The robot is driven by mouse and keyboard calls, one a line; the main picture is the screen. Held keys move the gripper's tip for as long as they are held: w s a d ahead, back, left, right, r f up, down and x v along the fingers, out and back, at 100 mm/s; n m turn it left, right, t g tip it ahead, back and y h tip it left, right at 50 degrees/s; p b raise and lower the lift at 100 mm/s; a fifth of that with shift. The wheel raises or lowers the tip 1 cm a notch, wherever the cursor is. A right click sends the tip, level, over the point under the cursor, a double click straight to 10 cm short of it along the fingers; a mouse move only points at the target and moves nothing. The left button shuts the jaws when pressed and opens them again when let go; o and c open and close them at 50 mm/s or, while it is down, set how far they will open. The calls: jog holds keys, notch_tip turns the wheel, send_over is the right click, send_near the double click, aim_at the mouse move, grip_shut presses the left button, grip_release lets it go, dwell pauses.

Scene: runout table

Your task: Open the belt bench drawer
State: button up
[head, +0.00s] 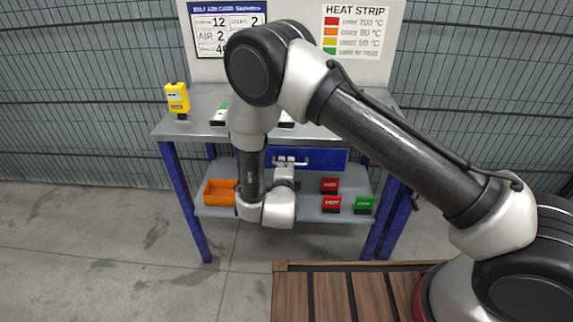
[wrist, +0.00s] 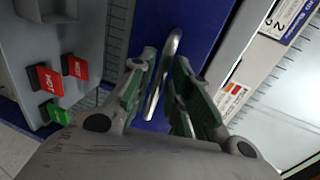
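The blue drawer (head: 325,159) hangs under the top of the bench (head: 345,130), and its front looks flush with the bench. Its metal bar handle (wrist: 163,75) shows in the wrist view against the blue front (wrist: 200,28). My gripper (wrist: 166,68) is open, with one green-lined finger on each side of the handle. The handle lies nearer the left finger, and I cannot tell whether they touch. In the head view my gripper (head: 286,166) is at the drawer front, and my arm hides the drawer's left part.
The lower shelf holds an orange bin (head: 219,193), red blocks (head: 331,203) and a green block (head: 364,205). A yellow device (head: 177,98) stands on the bench top. A brown slatted surface (head: 340,290) lies in front. Grey floor (head: 120,260) is clear at left.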

jog(key=shift+x, duration=0.75)
grip_shut()
